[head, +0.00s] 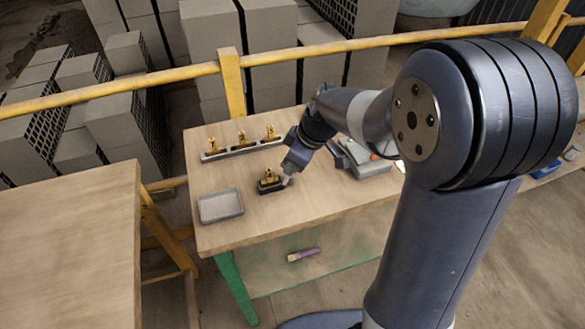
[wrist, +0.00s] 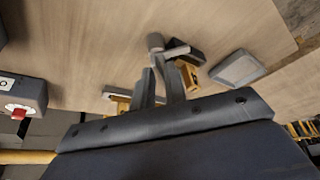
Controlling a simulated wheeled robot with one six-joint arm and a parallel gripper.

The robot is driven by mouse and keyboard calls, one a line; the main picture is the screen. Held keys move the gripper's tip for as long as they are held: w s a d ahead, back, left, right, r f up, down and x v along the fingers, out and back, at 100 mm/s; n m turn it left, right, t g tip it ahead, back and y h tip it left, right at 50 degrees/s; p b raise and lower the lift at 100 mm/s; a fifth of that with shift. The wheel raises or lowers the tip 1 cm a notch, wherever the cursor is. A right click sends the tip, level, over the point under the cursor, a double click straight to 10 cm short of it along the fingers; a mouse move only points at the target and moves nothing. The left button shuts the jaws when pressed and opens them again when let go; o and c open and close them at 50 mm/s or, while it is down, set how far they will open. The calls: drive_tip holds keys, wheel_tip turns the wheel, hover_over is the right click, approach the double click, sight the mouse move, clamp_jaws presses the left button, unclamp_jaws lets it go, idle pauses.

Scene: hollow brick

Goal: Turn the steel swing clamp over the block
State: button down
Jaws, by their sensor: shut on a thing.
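The steel swing clamp (wrist: 156,42) shows in the wrist view as a light grey rounded head with a bar, just beyond my fingertips. My gripper (wrist: 160,88) is shut on it, and the fingers hide part of it. The dark block (wrist: 190,47) with a brass-coloured piece (wrist: 190,74) lies right beside the clamp, to its right in the wrist view. In the head view the dark block (head: 271,188) stands near the middle of the table, and my gripper (head: 289,176) is at its right side. I cannot tell exactly how far the clamp reaches over the block.
A grey tray (head: 221,206) stands left of the block on the wooden table (head: 320,200). A rail (head: 242,149) with three brass pieces lies behind. A grey box (head: 361,158) stands to the right; in the wrist view a red button (wrist: 18,112) shows. The front of the table is clear.

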drive_tip(key=m, duration=0.2)
drive_tip(key=m+t+h, duration=0.1)
drive_tip(key=m, duration=0.1)
drive_tip(key=shift+s+a+m, duration=0.1)
drive_tip(key=shift+a+m, duration=0.05)
drive_tip(key=shift+m, duration=0.15)
drive_tip(key=shift+a+m+t+h, duration=0.1)
drive_tip(key=shift+m+t+h, duration=0.3)
drive_tip(key=shift+m, duration=0.85)
drive_tip(key=shift+m+t+h, duration=0.3)
drive_tip(key=shift+m+h, duration=0.2)
drive_tip(key=shift+m, duration=0.75)
drive_tip(key=c, duration=1.6)
unclamp_jaws()
drive_tip(key=v, duration=1.1)
